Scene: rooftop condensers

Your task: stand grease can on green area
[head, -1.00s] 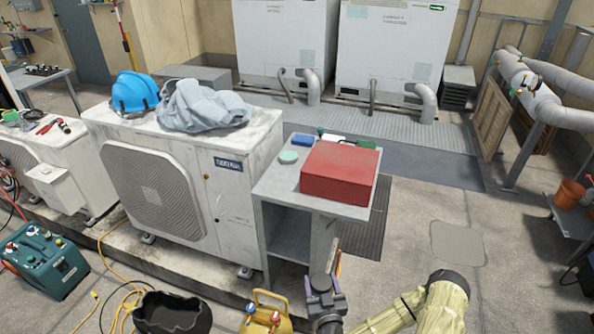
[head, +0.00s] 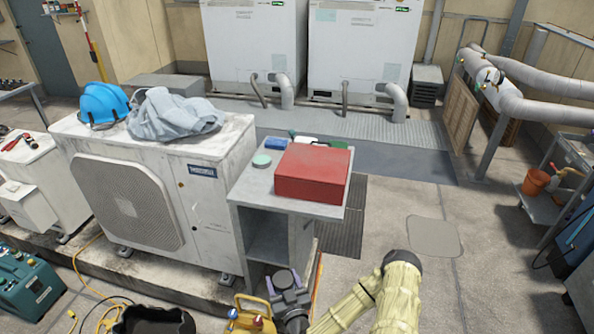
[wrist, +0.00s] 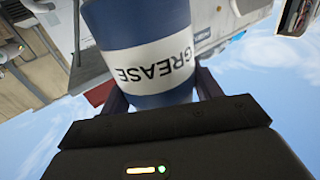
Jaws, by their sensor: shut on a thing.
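The grease can (wrist: 135,35) is blue and white with the word GREASE, upside down in the wrist view. My gripper (wrist: 155,88) is shut on it, one finger at each side. In the head view my gripper (head: 289,299) is low in the middle, in front of the grey stand; I cannot make out the can there. On the stand's top is a small flat pale-green round patch (head: 262,160), left of a red box. A darker green thing (head: 341,147) shows partly behind the box. I cannot tell for sure which is the green area.
The red box (head: 312,174) covers much of the grey stand's top (head: 246,186). A blue thing (head: 275,143) and a white one lie behind. The condenser (head: 125,205) with a helmet and cloth stands left. Open floor lies to the right; a yellow device (head: 250,316) is near my gripper.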

